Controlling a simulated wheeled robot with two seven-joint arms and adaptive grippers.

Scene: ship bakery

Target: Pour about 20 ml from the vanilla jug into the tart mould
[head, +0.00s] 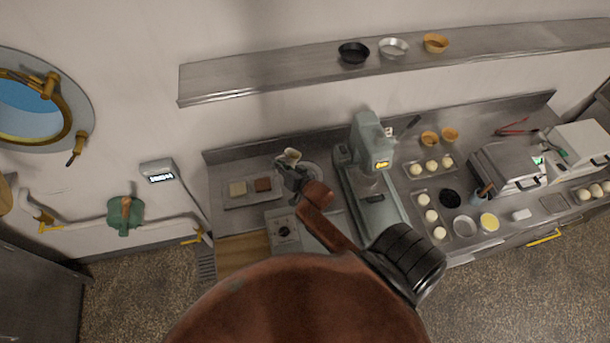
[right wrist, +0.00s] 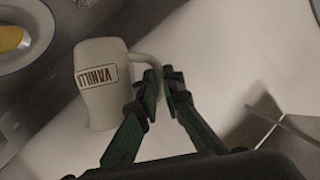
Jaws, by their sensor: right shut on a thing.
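The vanilla jug (right wrist: 98,80) is cream coloured, with a VANILLA label that reads upside down in the right wrist view. My right gripper (right wrist: 163,88) is shut on its handle. In the head view the jug (head: 291,155) is small and partly hidden at the tip of my right gripper (head: 294,171), above the left part of the counter. No liquid shows leaving it. A dark round tin (head: 450,198) and a silver round tin (head: 464,226) stand on the counter at right; I cannot tell which tin is the tart mould. My left gripper is not in view.
A grey mixer (head: 365,145) stands just right of my right gripper. A shelf (head: 250,82) with several tins runs above. My arm hides part of the counter.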

